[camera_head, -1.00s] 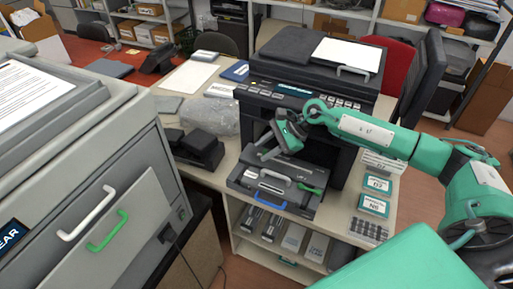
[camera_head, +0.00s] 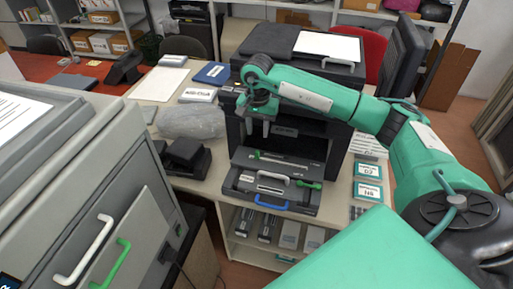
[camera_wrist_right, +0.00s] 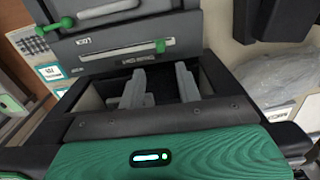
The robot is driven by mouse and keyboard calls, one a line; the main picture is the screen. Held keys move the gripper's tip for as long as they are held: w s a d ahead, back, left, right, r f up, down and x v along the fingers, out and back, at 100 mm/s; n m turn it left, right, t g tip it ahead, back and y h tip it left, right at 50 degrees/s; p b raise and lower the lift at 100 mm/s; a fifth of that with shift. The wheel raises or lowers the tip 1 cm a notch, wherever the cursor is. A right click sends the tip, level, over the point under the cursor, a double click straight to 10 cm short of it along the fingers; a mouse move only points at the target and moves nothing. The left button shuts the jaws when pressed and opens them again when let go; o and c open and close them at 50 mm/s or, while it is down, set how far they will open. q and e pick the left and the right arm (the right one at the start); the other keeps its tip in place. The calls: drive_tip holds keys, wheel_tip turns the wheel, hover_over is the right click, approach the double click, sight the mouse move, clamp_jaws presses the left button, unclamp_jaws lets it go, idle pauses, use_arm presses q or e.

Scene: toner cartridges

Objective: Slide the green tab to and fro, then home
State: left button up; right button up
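The small green tab (camera_head: 257,155) sits at the left end of a light strip on the dark cartridge unit (camera_head: 272,176) pulled out of the printer. It also shows in the right wrist view (camera_wrist_right: 160,46), just beyond the fingertips. My right gripper (camera_head: 256,131) points down above the tab and a little toward the printer opening. Its two fingers (camera_wrist_right: 158,78) are apart with nothing between them, not touching the tab. My left gripper is not in view.
The unit also has a white handle (camera_head: 273,177), a blue handle (camera_head: 257,201) and a larger green lever (camera_head: 308,185). The black printer (camera_head: 300,60) stands behind. A clear plastic bag (camera_head: 193,121) and a black device (camera_head: 183,158) lie to the left.

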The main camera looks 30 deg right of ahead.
sight(257, 151)
wheel_tip(257, 151, down, 10)
drive_tip(key=shift+r+p, duration=0.2)
drive_tip(key=shift+p, duration=1.05)
drive_tip(key=shift+c, duration=0.4)
clamp_jaws()
